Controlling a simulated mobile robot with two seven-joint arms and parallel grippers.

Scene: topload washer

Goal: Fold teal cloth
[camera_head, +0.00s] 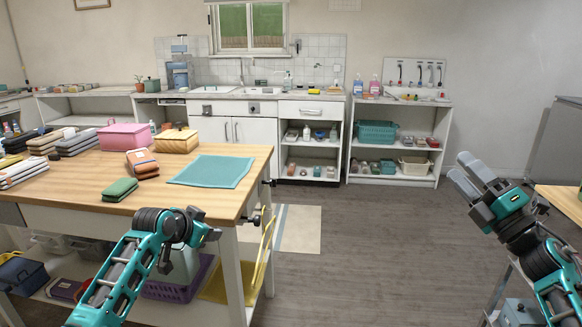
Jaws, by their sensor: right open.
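The teal cloth (212,171) lies flat and spread out on the wooden table, near its right end. My right gripper (463,171) is raised over the floor at the right, well away from the cloth. Its two grey fingers are apart and nothing is between them. My left arm comes in at the lower left, in front of the table's near edge. Its wrist (190,228) is below and nearer than the cloth, not touching it. The left fingers do not show clearly enough to tell their state.
The wooden table (240,152) also holds a folded green cloth (116,189), an orange and grey folded stack (142,163), a pink box (125,136), a yellow box (175,140) and several folded cloths. A purple basket (205,275) sits below. The floor between table and right gripper is clear.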

